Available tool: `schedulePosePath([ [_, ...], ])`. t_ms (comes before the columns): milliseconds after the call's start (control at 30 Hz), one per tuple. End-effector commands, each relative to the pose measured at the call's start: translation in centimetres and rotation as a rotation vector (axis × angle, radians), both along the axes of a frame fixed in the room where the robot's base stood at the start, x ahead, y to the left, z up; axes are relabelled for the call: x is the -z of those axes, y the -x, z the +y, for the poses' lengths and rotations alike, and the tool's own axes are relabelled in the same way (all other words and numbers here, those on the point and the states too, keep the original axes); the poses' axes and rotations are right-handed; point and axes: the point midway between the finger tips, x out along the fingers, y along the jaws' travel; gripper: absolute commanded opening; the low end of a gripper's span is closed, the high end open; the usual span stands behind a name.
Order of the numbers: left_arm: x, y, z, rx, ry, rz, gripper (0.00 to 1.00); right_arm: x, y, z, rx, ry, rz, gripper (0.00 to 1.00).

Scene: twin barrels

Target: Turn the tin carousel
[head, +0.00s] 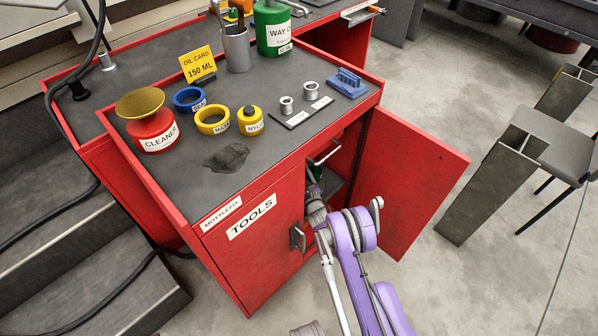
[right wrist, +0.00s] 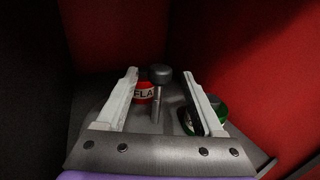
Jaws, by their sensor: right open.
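The tin carousel shows in the right wrist view as a grey plate (right wrist: 97,88) with an upright metal post and round knob (right wrist: 160,74). A red tin with a white label reading "FLA" (right wrist: 145,92) stands behind and left of the post. A green tin (right wrist: 207,112) stands to the right, partly behind a finger. My right gripper (right wrist: 159,68) is open, its two pale fingers on either side of the post; contact cannot be told. In the head view my right arm reaches into the red cabinet (head: 255,260), and the carousel is mostly hidden. My left gripper is not in view.
The cabinet's right door (head: 415,180) stands open beside my arm; the left door with a handle (head: 297,237) is shut. Red and dark walls close in around the gripper. Several tins and a yellow card (head: 197,63) stand on the cabinet top. A chair (head: 555,140) stands right.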

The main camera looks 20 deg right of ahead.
Motion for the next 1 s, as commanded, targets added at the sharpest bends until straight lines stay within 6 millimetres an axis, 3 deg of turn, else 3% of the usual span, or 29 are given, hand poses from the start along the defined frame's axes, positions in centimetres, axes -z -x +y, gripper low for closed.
schedulePosePath([
  [500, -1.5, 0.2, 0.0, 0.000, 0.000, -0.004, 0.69, -0.1, 9.1, 0.8, 0.001, 0.000, -0.001, 0.69],
  [700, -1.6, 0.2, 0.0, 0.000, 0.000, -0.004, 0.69, -0.1, 10.2, 0.9, 0.001, 0.000, -0.001, 0.69],
  [1000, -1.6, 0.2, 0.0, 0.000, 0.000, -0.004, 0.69, -0.1, 10.1, 0.8, 0.004, -0.010, 0.000, 0.68],
])
